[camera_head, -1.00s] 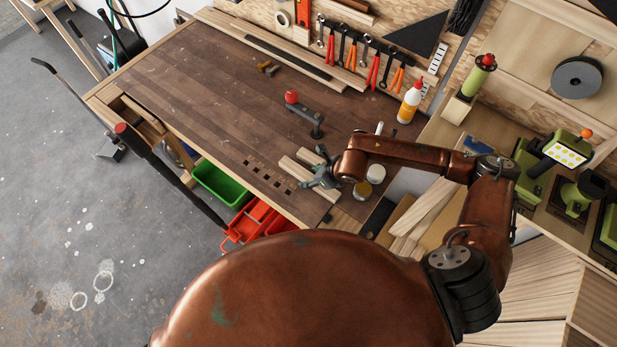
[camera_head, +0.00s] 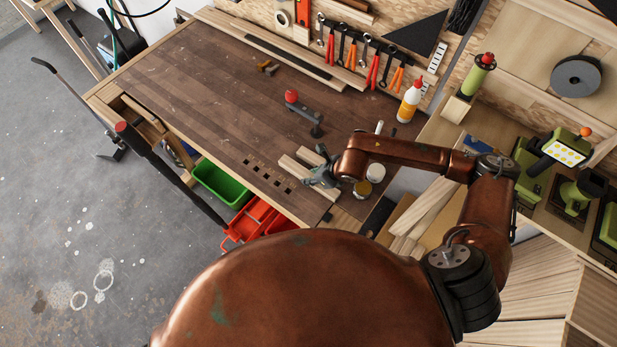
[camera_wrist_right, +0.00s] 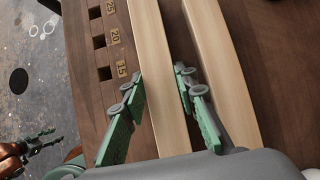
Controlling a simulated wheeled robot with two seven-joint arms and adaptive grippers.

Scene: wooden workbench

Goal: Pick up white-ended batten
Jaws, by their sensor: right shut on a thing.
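Two pale wooden battens lie side by side on the workbench (camera_head: 190,95). The left batten (camera_wrist_right: 158,75) in the right wrist view is between the green fingers of my right gripper (camera_wrist_right: 160,112), which is shut on it. The other batten (camera_wrist_right: 222,75) lies parallel to its right, beyond the right finger. In the head view the right gripper (camera_head: 322,175) covers part of the battens (camera_head: 294,167). I cannot make out a white end on either one. Part of my left gripper (camera_wrist_right: 42,140) shows at the lower left of the wrist view; its jaw state is unclear.
Square dog holes (camera_wrist_right: 104,74) with number labels run left of the held batten. A red-knobbed clamp (camera_head: 303,112), a glue bottle (camera_head: 410,102) and small jars (camera_head: 375,173) stand nearby. A green bin (camera_head: 220,182) and red crate (camera_head: 258,220) sit below the bench edge. The bench's left side is mostly clear.

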